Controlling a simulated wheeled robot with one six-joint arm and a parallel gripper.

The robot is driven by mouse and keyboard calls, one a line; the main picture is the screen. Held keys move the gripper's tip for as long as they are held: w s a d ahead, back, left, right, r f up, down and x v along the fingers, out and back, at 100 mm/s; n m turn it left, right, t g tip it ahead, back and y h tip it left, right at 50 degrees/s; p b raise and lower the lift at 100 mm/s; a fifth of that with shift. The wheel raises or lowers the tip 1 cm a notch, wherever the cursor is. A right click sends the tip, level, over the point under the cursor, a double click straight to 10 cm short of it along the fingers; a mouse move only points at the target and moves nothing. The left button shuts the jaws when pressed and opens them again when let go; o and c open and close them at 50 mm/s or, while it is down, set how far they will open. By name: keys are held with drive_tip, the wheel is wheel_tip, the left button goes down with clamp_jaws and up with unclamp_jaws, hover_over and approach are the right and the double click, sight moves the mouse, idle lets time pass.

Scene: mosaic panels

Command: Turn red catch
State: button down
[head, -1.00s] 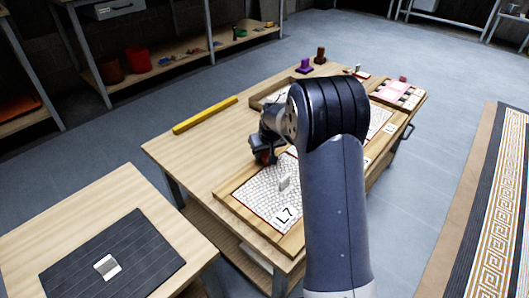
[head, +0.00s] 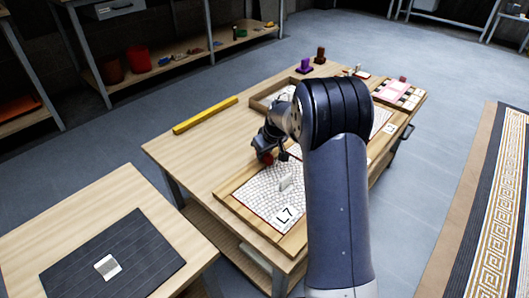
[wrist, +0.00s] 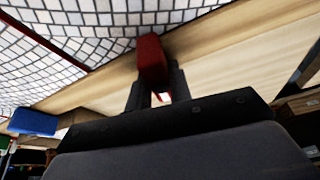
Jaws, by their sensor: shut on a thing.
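The red catch (wrist: 152,62) is a small red block at the wooden frame edge beside a white tiled panel in the wrist view. My gripper (wrist: 153,88) is shut on it, with a dark finger on either side. The catch also shows as a small red spot (head: 267,158) in the head view, at the left edge of the panel frame. My gripper (head: 268,150) reaches down to it there, and my arm hides part of the bench behind.
A blue block (wrist: 33,122) lies farther along the frame. The bench's left part is clear.

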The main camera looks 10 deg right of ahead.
drive_tip(key=shift+n+y, duration=0.4)
drive_tip(key=shift+n, duration=0.8)
drive_tip(key=c, duration=1.3)
unclamp_jaws()
drive_tip(key=p+v, duration=0.2)
drive_tip(key=v, duration=0.8)
drive_tip(key=shift+d+r+p, duration=0.15)
drive_tip(key=shift+r+p, duration=0.25)
drive_tip(key=shift+r, duration=0.05)
drive_tip(key=shift+f, duration=0.1)
